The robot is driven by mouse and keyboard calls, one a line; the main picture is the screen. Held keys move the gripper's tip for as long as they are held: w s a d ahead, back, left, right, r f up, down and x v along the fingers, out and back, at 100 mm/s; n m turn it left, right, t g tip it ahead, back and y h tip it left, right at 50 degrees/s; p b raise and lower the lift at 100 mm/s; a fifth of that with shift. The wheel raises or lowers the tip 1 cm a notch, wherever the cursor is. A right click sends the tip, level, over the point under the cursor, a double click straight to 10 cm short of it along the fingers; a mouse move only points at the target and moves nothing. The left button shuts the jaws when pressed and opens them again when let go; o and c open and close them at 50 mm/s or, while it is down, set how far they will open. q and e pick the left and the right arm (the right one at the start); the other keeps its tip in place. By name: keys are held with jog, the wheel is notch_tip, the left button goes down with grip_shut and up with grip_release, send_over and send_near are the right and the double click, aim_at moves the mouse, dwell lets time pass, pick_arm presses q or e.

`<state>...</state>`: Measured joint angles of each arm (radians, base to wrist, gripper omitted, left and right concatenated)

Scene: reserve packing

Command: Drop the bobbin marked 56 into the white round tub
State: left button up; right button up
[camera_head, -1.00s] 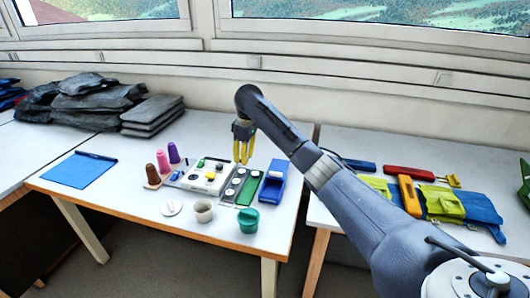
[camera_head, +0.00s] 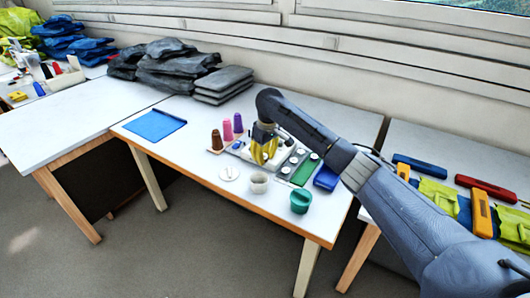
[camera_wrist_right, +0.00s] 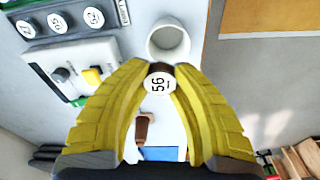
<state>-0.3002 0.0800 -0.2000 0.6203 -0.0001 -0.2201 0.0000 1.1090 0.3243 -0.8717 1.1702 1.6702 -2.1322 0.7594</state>
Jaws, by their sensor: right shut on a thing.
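My right gripper (camera_head: 262,160) is over the grey parts tray in the head view, just behind the white round tub (camera_head: 259,183). Its yellow fingers (camera_wrist_right: 159,72) are shut on the bobbin marked 56 (camera_wrist_right: 158,84) in the right wrist view; the number on its pale round face reads sideways. The tub (camera_wrist_right: 169,42) shows there beyond the bobbin, with its open mouth in view. It looks empty. The bobbin itself is hard to make out in the head view. My left gripper is not in view.
A white lid (camera_head: 229,174) lies left of the tub, and a green tub (camera_head: 301,201) stands to its right. Brown (camera_head: 217,140) and purple (camera_head: 238,123) spools stand behind the lid.

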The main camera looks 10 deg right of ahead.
aim_at(266, 158)
jog(key=shift+f, duration=1.9)
jog(key=o, duration=0.9)
jog(key=r, duration=0.8)
jog(key=s+r, duration=0.1)
jog(key=r, duration=0.3)
jog(key=shift+s+d, duration=0.1)
jog(key=shift+d, duration=0.3)
jog(key=shift+f, duration=0.1)
